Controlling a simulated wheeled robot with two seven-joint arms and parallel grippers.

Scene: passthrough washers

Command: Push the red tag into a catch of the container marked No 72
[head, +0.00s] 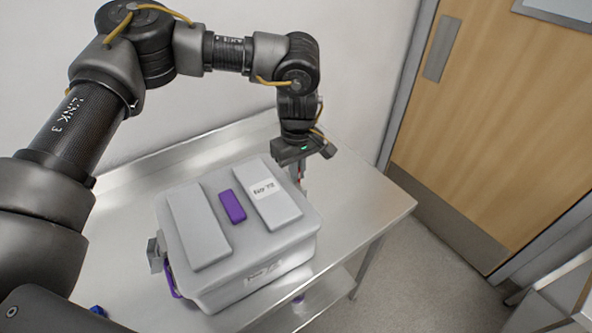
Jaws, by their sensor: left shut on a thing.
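A grey lidded container (213,234) stands on the steel table. Its lid has two raised panels, a purple piece (232,205) between them and a white label (264,189) too small to read surely. A second label (264,272) is on its front wall. A grey block (156,256) and a purple part (172,281) show at its left side; the far right side is mostly hidden. My left gripper (298,172) points down just beyond the container's far right edge. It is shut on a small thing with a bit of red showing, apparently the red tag. My right gripper is not in view.
The steel table (365,205) is bare to the right of the container. A small blue thing (97,311) lies near the lower left. A wall stands behind the table. A wooden door (500,130) is at the right, with open floor (420,270) before it.

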